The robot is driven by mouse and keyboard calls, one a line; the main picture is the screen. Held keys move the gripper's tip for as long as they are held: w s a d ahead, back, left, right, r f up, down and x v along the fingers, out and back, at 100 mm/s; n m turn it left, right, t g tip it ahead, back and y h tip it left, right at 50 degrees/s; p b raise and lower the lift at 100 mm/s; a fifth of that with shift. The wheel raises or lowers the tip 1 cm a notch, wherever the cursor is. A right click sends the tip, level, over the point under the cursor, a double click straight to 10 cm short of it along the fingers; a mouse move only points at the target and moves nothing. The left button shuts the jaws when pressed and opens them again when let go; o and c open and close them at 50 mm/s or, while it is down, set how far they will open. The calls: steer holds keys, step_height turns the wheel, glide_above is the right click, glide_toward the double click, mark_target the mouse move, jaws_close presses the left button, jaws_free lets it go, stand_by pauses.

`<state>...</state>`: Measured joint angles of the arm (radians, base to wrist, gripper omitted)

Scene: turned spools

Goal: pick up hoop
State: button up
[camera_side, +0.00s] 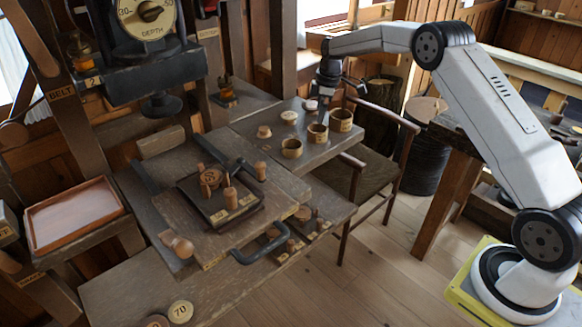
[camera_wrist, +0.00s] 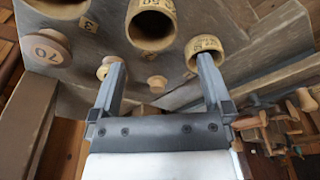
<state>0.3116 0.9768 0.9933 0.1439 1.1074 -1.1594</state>
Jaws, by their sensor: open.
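Three short, hollow wooden rings stand on the grey side table, and I cannot tell which one is the hoop. In the side view they are a front ring (camera_side: 292,149), a middle ring (camera_side: 317,133) and a back ring (camera_side: 341,121). The wrist view shows a middle ring (camera_wrist: 151,24), a right ring (camera_wrist: 205,43) and part of another at the top left (camera_wrist: 60,6). My gripper (camera_wrist: 161,62) is open and empty above the table. Its right finger overlaps the lower edge of the right ring in view; contact is unclear. In the side view my gripper (camera_side: 325,90) is small and dark.
Spools stand near the rings: one marked 70 (camera_wrist: 47,47), a pale one (camera_wrist: 107,66) behind my left fingertip and a small one (camera_wrist: 157,83). A chair (camera_side: 375,150) stands beside the table. A press bench (camera_side: 220,200) holds turned pieces at the left.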

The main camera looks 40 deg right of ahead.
mark_target(317, 131)
steer(key=shift+w+d+f+n, duration=0.2)
steer(key=shift+w+d+n, duration=0.15)
steer(key=shift+d, duration=0.2)
steer(key=shift+w+a+f, duration=0.1)
steer(key=shift+a+f, duration=0.05)
steer(key=shift+f, duration=1.15)
steer(key=shift+f, duration=0.1)
steer(key=shift+w+a+f, duration=0.1)
steer(key=shift+a+f, duration=0.05)
steer(key=shift+f, duration=1.1)
steer(key=shift+a+f, duration=0.15)
steer(key=shift+f, duration=1.05)
steer(key=shift+c, duration=0.2)
steer(key=c, duration=0.9)
